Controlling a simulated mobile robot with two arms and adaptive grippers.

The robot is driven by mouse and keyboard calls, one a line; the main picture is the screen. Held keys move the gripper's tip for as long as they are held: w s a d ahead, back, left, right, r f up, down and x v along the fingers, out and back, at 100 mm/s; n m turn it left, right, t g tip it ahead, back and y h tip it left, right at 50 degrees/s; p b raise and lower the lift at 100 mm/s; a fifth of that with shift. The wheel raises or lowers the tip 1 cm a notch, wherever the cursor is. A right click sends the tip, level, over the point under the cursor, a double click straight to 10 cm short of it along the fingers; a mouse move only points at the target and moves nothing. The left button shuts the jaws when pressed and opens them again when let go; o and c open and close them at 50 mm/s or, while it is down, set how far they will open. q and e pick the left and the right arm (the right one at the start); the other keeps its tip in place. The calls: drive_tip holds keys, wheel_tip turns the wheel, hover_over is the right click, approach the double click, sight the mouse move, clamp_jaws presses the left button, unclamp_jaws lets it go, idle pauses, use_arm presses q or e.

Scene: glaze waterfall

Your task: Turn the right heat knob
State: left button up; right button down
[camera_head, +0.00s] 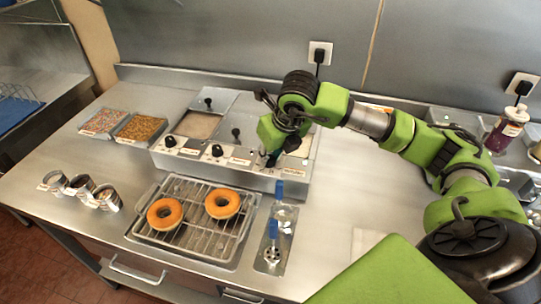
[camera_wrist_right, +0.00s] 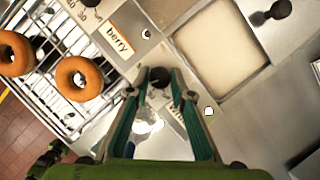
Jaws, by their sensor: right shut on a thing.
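The glaze warmer (camera_head: 190,163) is a steel unit with a row of black heat knobs on its front panel. The left knob (camera_head: 170,141) and the middle knob (camera_head: 217,151) show in the head view. My right gripper (camera_head: 270,160) points down at the right end of the panel. In the wrist view its two fingers (camera_wrist_right: 160,85) are closed on the knob. My left gripper is not in view.
A wire rack (camera_head: 187,236) with two donuts (camera_head: 165,214) stands in front of the warmer. Blue-handled utensils (camera_head: 272,230) lie right of it. Sprinkle trays (camera_head: 140,127) and several small cups (camera_head: 81,186) are at the left. A bottle (camera_head: 505,131) stands at the far right.

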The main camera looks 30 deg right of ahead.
drive_tip(key=n+b, duration=0.1)
drive_tip(key=n+y+b, duration=0.1)
drive_tip(key=n+b, duration=0.1)
drive_tip(key=shift+d+f+b, duration=0.15)
drive_tip(key=shift+f+b, duration=0.05)
drive_tip(key=shift+b, duration=0.1)
drive_tip(key=shift+n+y+b, duration=0.4)
drive_tip(key=shift+n+b, duration=0.25)
drive_tip(key=shift+n, duration=0.25)
drive_tip(key=shift+r+n+g+y+b, duration=0.1)
drive_tip(key=shift+n+g+y+b, duration=0.25)
drive_tip(key=shift+n, duration=0.55)
drive_tip(key=shift+d+r+n+y, duration=0.1)
drive_tip(key=shift+n+y, duration=0.15)
drive_tip(key=shift+n, duration=0.65)
drive_tip(key=n+g, duration=0.1)
drive_tip(key=n, duration=0.1)
drive_tip(key=shift+w+n+y, duration=0.15)
drive_tip(key=shift+n+y, duration=0.25)
drive_tip(key=n+g, duration=0.1)
drive_tip(key=n, duration=0.2)
drive_tip(key=n+g+y, duration=0.1)
drive_tip(key=n, duration=0.2)
drive_tip(key=shift+w+d+g, duration=0.1)
drive_tip(key=shift+g, duration=0.15)
drive_tip(key=shift+n, duration=0.3)
drive_tip(key=c, duration=1.8)
unclamp_jaws()
